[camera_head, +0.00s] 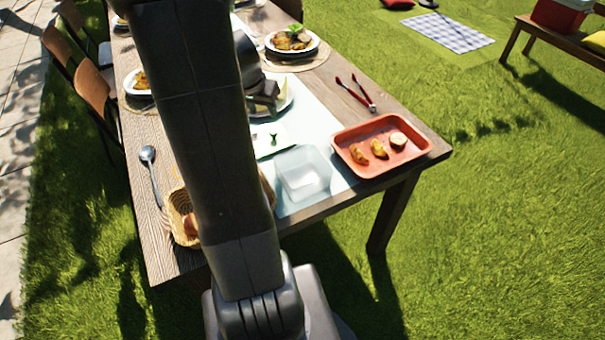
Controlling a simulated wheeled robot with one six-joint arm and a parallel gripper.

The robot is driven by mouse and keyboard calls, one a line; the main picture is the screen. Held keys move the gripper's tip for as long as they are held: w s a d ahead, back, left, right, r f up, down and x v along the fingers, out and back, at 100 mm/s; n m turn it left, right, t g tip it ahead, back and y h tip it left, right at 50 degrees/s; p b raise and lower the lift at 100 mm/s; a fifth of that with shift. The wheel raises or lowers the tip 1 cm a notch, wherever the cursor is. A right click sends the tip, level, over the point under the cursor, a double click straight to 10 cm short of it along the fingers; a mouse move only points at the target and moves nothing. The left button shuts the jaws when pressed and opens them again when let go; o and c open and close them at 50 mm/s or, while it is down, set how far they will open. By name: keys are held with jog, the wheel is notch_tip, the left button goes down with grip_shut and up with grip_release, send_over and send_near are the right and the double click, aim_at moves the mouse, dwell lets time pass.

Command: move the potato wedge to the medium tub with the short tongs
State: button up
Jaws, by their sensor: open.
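Red short tongs (356,92) lie on the wooden table behind the red tray, their two arms spread apart. The red tray (343,160) holds two golden-brown pieces that look like potato wedges, one at the left (358,153) and one in the middle (378,148). A pale round piece (398,140) lies at its right. A clear, empty-looking tub (303,176) stands left of the tray. My gripper (264,103) is open and empty, left of the tongs near a white plate. My arm hides part of it.
The table (330,82) also bears a plate of food (292,40), a white board or dish (270,139) behind the tub, a wicker basket (181,215) partly behind my arm, and a spoon (149,165). Chairs (92,84) line the left side.

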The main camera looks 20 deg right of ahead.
jog(key=w+a+f+n+y+p, duration=0.15)
jog(key=a+n, duration=0.25)
jog(key=a, duration=0.7)
jog(key=w+a+n+y+p, duration=0.1)
jog(key=a+n+p, duration=0.15)
jog(key=a, duration=0.85)
jog(key=s+a+f+n+g+p, duration=0.1)
jog(key=s+a+n, duration=0.3)
jog(key=a, duration=0.9)
jog(key=s+a+f+n+g+p, duration=0.1)
jog(key=s+a+n, duration=0.4)
jog(key=a, duration=0.7)
jog(key=shift+s+a+f+g+y, duration=0.4)
jog(key=shift+s+f, duration=0.4)
jog(key=shift+s, duration=0.15)
jog(key=shift+n, duration=0.25)
jog(key=shift+c, duration=0.6)
jog(key=shift+w+d, duration=0.1)
jog(key=shift+d, duration=0.1)
